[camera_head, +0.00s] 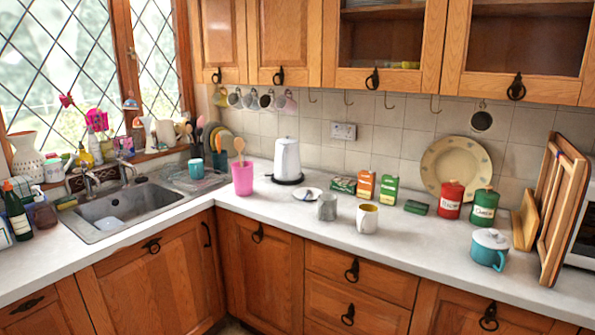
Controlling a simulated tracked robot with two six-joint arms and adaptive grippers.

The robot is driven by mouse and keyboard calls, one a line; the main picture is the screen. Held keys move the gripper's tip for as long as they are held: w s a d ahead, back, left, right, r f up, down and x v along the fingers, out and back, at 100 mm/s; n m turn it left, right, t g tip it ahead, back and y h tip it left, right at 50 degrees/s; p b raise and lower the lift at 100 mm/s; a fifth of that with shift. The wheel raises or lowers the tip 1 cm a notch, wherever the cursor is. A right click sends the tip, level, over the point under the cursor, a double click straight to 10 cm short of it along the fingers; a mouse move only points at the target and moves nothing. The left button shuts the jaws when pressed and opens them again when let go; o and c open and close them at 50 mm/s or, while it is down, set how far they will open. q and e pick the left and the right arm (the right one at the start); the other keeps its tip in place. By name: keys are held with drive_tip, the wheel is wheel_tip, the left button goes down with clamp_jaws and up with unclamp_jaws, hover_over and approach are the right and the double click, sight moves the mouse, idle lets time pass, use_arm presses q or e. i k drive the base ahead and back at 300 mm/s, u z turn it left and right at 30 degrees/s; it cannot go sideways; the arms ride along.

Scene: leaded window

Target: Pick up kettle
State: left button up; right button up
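The kettle (287,158) is white and upright. It stands on a dark round base on the white worktop (290,208), near the back corner by the tiled wall. Nothing stands directly in front of it. Neither of my grippers shows in the head view, so their position and state are hidden.
A pink utensil pot (242,178) stands left of the kettle. The sink (127,207) lies left. Hanging mugs and wall cupboards are above.

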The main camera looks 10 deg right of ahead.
sight(288, 166)
drive_tip(key=u, duration=0.4)
drive_tip(key=i, duration=1)
